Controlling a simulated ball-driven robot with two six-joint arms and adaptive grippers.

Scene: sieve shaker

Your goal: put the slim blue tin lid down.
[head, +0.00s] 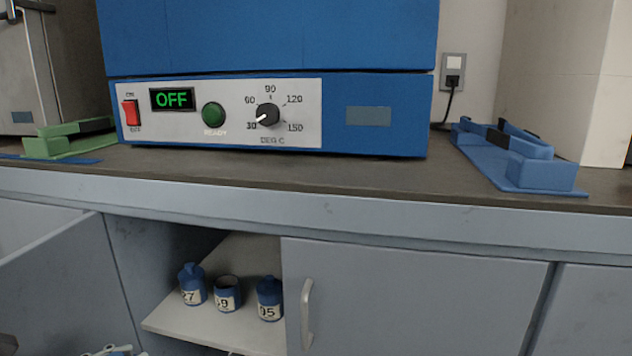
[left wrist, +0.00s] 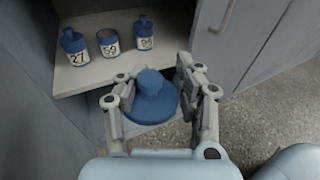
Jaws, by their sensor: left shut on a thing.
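In the left wrist view, my left gripper (left wrist: 156,88) is shut on a blue tin lid (left wrist: 152,103), a round disc with a raised knob on top. It holds the lid in front of the open cupboard, with the shelf edge and speckled floor behind. Three blue tins stand upright on the cupboard shelf: tin 27 (head: 193,285) and tin 95 (head: 269,299) have their lids on, and tin 59 (head: 227,294) between them is open at the top. A small pale part shows at the bottom left edge of the head view. My right gripper is not in view.
The shelf (head: 255,255) is bare behind and in front of the tins. A closed cupboard door (head: 420,300) with a handle borders it on the right. On the worktop above stand a blue oven (head: 380,115) reading OFF, a green holder (head: 70,140) and a blue holder (head: 515,155).

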